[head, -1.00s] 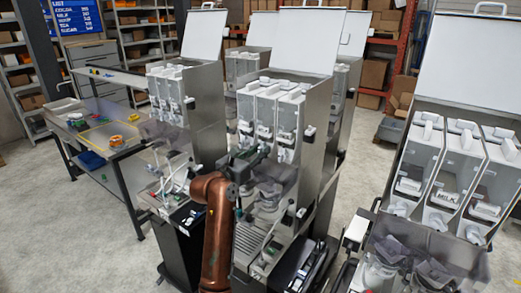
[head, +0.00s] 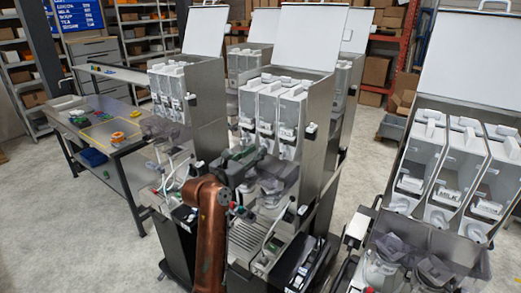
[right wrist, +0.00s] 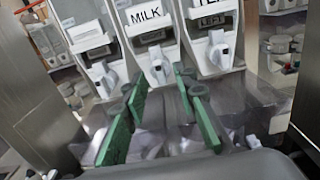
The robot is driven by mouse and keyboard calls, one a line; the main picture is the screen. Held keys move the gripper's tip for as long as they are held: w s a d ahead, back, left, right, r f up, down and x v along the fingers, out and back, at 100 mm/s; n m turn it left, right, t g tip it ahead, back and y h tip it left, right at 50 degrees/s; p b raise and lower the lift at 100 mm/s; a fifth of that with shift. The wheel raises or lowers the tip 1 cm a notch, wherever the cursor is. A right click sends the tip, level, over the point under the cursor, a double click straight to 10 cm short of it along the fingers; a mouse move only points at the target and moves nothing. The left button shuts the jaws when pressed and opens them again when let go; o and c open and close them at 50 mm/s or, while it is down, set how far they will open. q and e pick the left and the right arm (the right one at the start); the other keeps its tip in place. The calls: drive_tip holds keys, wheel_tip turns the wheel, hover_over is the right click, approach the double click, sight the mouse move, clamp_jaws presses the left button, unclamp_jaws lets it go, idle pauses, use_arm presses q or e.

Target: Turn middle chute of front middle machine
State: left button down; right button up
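The front middle machine (head: 318,150) is a steel dispenser with a raised lid and a row of canisters (head: 267,112). In the right wrist view its middle chute (right wrist: 158,68) is a white spout with a knob under the MILK label (right wrist: 148,18). Similar chutes stand to its left (right wrist: 103,78) and right (right wrist: 219,50). My right gripper (right wrist: 160,108) has its green-padded fingers spread apart, with nothing between them, below and in front of the middle chute. In the head view the right gripper (head: 240,160) is at the machine's front and hides part of the chutes. My left gripper is not in view.
Clear plastic bowls (head: 270,180) sit under the chutes, close to my fingers. Another dispenser (head: 208,105) stands to the left and a third (head: 440,170) to the right. A workbench (head: 118,165) stands at the far left; the floor between is clear.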

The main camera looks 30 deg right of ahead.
drive_tip(key=v, duration=0.8)
drive_tip(key=shift+a, duration=0.3)
drive_tip(key=shift+s, duration=0.15)
